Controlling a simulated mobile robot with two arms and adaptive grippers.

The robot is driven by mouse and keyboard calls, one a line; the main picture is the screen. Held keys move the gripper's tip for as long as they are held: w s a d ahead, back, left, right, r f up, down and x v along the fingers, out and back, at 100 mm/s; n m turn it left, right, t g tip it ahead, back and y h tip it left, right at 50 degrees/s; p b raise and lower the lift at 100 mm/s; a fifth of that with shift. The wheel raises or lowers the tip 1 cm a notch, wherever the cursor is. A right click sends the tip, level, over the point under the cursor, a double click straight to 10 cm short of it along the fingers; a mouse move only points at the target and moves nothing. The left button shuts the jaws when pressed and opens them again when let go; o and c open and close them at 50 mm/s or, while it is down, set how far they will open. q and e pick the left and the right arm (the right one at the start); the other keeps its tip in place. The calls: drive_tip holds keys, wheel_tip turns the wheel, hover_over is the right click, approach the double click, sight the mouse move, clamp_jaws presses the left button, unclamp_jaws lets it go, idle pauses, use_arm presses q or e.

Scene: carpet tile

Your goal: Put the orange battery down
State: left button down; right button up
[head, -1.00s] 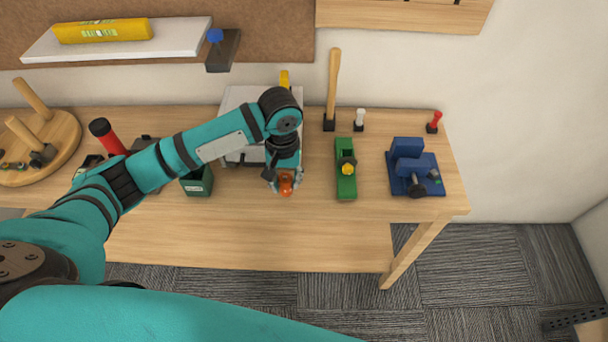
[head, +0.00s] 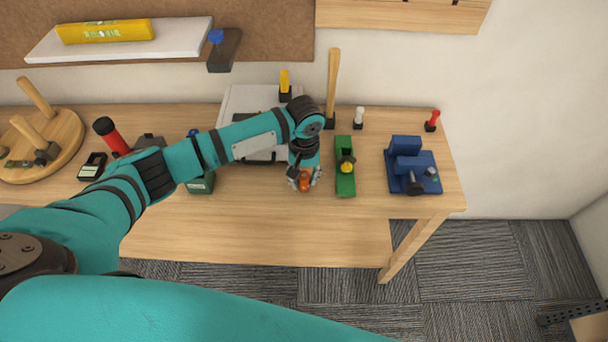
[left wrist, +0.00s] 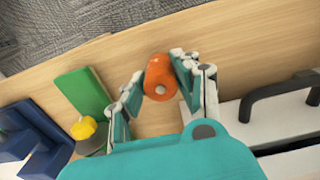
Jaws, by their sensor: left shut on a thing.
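My left gripper (head: 304,182) is shut on the orange battery (head: 304,183), over the front part of the wooden workbench (head: 240,230), just left of a green tool with a yellow knob. In the left wrist view the orange battery (left wrist: 159,77) sits between the fingertips of my left gripper (left wrist: 153,82), with its rounded end toward the camera. I cannot tell whether the battery touches the bench top. My right gripper is not in view.
The green tool (head: 345,180) stands close on the right, with a blue vise (head: 412,170) beyond it. A white case (head: 238,103) is behind my arm. A green box (head: 200,184) is to the left. Bare bench lies in front of the gripper.

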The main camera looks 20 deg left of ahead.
sight(304, 176)
use_arm(q)
drive_tip(key=c, duration=1)
unclamp_jaws()
drive_tip(key=shift+c, duration=0.2)
drive_tip(key=shift+o, duration=0.4)
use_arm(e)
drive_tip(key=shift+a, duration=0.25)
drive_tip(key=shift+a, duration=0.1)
use_arm(q)
drive_tip(key=shift+r, duration=0.1)
wheel_tip(304, 176, up, 12)
drive_tip(key=b, duration=0.1)
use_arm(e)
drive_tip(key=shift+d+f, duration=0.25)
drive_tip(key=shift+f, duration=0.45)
